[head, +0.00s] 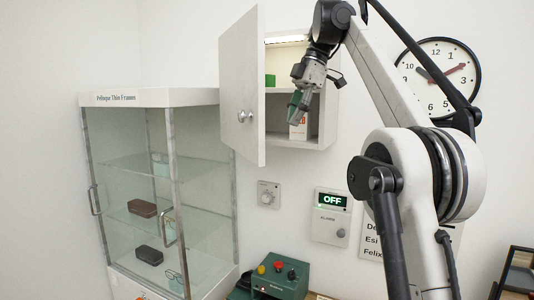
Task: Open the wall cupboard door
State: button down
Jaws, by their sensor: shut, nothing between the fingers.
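The wall cupboard (328,128) hangs on the wall at the upper middle of the head view. Its white door (240,75) is swung well open towards the left, with a round metal knob (243,116) on its face. Inside, a green item (270,80) stands on the upper shelf, and a white and orange box (299,128) and a green item stand below. My gripper (293,118) is shut and empty. It points down in front of the open cupboard, to the right of the door and apart from the knob. My gripper and arm hide part of the interior.
A glass display cabinet (150,97) with handles stands at the left. A dial (269,195) and a panel reading OFF (332,200) are on the wall below the cupboard. A green control box (280,275) sits lower. A clock (460,82) hangs right, behind my arm.

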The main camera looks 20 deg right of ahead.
jog(key=s+a+f, duration=0.1)
jog(key=a+f, duration=0.6)
jog(key=f, duration=0.2)
jog(key=shift+a+p, duration=0.3)
jog(key=shift+a, duration=0.05)
jog(key=shift+s+f, duration=0.1)
dwell(0.3)
